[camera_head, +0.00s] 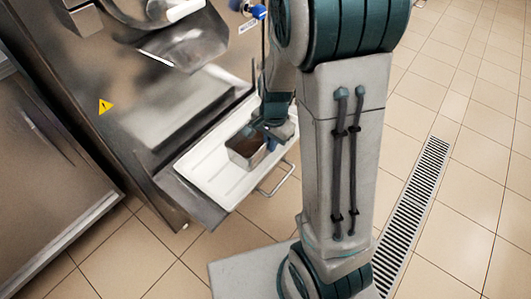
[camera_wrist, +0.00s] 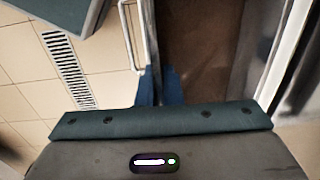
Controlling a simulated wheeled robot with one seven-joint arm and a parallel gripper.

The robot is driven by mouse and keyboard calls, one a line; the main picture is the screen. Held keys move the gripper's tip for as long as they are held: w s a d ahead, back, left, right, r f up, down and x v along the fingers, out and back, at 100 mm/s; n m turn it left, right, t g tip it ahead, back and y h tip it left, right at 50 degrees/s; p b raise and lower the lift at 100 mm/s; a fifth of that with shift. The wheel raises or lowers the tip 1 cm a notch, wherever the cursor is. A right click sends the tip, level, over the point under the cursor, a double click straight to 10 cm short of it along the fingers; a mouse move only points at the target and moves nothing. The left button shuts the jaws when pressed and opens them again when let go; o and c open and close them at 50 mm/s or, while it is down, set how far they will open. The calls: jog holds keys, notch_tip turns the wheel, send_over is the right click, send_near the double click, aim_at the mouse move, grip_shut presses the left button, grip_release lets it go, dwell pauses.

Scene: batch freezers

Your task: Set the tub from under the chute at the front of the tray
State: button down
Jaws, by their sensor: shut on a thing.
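The tub (camera_head: 240,158) is a small metal rectangular pan with brown contents. It is over the front part of the white tray (camera_head: 203,165) in the head view; I cannot tell whether it touches the tray. My gripper (camera_head: 271,145) is shut on the tub's wall on the right side. In the wrist view the blue fingertips of my gripper (camera_wrist: 158,90) pinch the near-left wall, and the brown inside of the tub (camera_wrist: 200,50) fills the middle. The tub's lower part is hidden there. The metal chute (camera_head: 187,45) is above and behind the tray, with no tub seen under it.
The freezer's steel front (camera_head: 110,75) rises behind the tray, with a yellow warning label (camera_head: 105,107). A wire handle (camera_head: 276,181) sticks out at the tray's right front. Another steel cabinet (camera_head: 50,180) stands at left. A floor drain (camera_head: 415,200) runs through open tiles at right.

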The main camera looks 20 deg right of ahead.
aim_at(259, 138)
jog(key=shift+w+a+f, duration=0.45)
jog(key=shift+w, duration=0.05)
jog(key=shift+f+b, duration=0.85)
jog(key=shift+f, duration=1.05)
jog(key=shift+f, duration=0.15)
jog(key=c, duration=1.6)
grip_release()
